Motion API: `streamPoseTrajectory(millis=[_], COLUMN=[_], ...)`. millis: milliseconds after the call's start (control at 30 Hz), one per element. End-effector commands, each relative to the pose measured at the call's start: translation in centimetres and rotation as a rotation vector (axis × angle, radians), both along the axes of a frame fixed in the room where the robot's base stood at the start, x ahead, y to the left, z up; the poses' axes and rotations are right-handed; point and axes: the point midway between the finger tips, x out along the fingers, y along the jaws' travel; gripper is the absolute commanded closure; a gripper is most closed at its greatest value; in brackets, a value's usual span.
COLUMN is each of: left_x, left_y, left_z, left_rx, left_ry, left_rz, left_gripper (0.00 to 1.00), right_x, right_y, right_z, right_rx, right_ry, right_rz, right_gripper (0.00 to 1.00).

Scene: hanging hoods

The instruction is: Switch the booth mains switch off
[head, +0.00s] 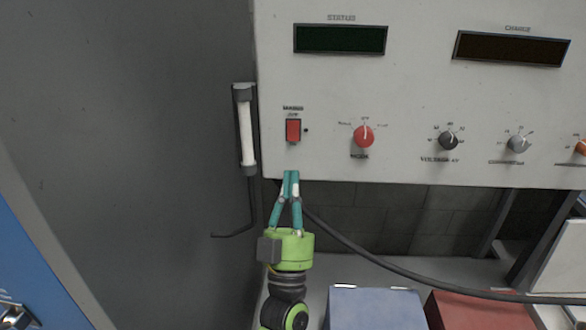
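The mains switch (293,130) is a red rocker in a dark frame, low on the left of the pale control panel (330,90). My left gripper (291,174) points up just below the switch, near the panel's lower edge. Its teal fingers are closed together at the tips, with nothing visible between them. The tips look apart from the switch. My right gripper is out of view.
A red mode knob (363,136) and a dark voltage knob (448,140) lie right of the switch. A white tube in a dark holder (247,130) stands left of the panel. A black cable (400,276) runs below. A blue box (375,308) and a red box (480,310) sit lower right.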

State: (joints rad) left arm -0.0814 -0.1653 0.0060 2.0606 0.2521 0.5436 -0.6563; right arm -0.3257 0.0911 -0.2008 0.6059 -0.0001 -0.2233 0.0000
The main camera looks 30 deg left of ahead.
Motion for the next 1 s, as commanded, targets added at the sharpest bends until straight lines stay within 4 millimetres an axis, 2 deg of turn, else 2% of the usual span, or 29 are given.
streamPoseTrajectory(millis=[33,100,200,300,433,667,867,1000], left_x=[-0.7,-1.4,-2.0,-2.3,-2.4,-2.4,-2.3,-1.1], left_y=[-0.3,-0.6,-1.0,-1.1,-1.1,-1.1,-1.1,-2.0], left_z=[-1.0,-1.5,-1.8,-2.0,-1.9,-1.9,-2.0,-3.3], left_rx=[-0.002,-0.002,-0.001,0.0,0.0,0.0,0.0,0.015], left_ry=[0.0,0.0,-0.002,-0.001,-0.002,-0.001,0.003,0.097], left_rz=[0.001,-0.001,0.0,0.001,0.001,0.001,-0.003,-0.066], left_gripper=[1.0,1.0,1.0,1.0,1.0,1.0,1.0,1.0], right_x=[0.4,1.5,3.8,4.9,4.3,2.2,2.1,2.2], right_y=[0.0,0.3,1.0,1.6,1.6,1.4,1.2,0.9], right_z=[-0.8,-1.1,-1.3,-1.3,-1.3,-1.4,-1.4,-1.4], right_rx=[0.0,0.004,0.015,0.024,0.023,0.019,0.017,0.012], right_ry=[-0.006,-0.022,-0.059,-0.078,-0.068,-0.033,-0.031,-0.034], right_rz=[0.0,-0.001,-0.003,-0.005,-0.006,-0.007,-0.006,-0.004], right_gripper=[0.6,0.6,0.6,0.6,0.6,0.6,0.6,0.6])
